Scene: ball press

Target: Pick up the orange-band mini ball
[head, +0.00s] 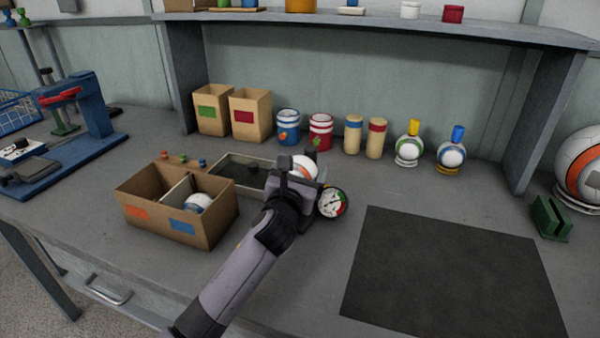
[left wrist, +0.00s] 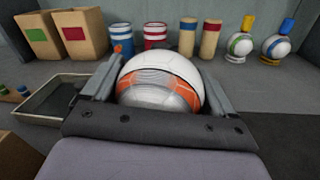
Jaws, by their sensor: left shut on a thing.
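The orange-band mini ball (head: 303,168) is white with an orange and grey band. My left gripper (head: 302,182) is shut on it, and the ball shows between the two fingers in the left wrist view (left wrist: 160,82). In the head view the gripper and wrist hide the lower part of the ball. The ball is beside the right end of a shallow dark tray (head: 222,160); I cannot tell whether it is clear of the surface. My right gripper is not in view.
A cardboard box (head: 160,222) with a divider holds a blue-band ball (head: 198,202). A round gauge (head: 331,203) is close right of my gripper. Boxes, cups, cylinders and two balls with colored tops line the back. A dark mat (head: 450,280) lies bare at right.

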